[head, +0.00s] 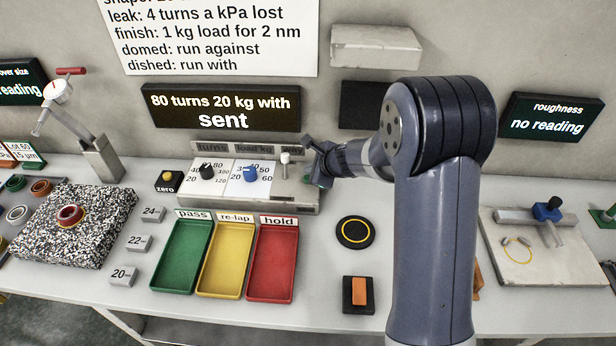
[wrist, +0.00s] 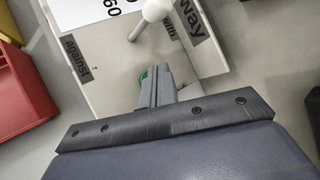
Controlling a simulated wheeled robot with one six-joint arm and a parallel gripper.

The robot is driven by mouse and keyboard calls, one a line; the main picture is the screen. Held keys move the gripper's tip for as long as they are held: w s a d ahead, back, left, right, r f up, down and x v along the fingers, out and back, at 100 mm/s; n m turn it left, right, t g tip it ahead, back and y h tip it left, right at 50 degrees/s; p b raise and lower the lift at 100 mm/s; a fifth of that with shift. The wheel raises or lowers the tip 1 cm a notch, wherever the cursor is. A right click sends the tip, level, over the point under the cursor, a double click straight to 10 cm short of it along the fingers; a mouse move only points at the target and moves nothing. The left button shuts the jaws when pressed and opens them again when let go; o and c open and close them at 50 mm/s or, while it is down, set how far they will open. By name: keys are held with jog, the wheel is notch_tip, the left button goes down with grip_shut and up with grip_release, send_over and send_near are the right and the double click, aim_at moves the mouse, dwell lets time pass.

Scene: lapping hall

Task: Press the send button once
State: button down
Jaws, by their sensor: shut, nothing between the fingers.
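The control box (head: 250,195) stands against the wall with a black turns knob (head: 207,172), a blue load knob (head: 250,174) and a white-tipped lever (head: 285,158). The lever also shows in the wrist view (wrist: 155,12). My gripper (head: 316,165) is shut and empty at the box's right end. In the wrist view its fingers (wrist: 158,85) lie over the box top, with a small green part (wrist: 147,74) showing beside them. This may be the send button, mostly hidden by the fingers; I cannot tell whether they touch it. The display (head: 221,107) reads "80 turns 20 kg with sent".
Green (head: 182,255), yellow (head: 226,258) and red (head: 272,262) trays lie in front of the box. A black disc with a yellow ring (head: 354,232) and an orange block on a black base (head: 358,293) lie to their right. A yellow zero button (head: 167,178) is left of the box.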

notch_tip(320, 180, up, 5)
jog(key=p, duration=0.4)
jog(key=shift+s+f, duration=0.1)
dwell(0.7)
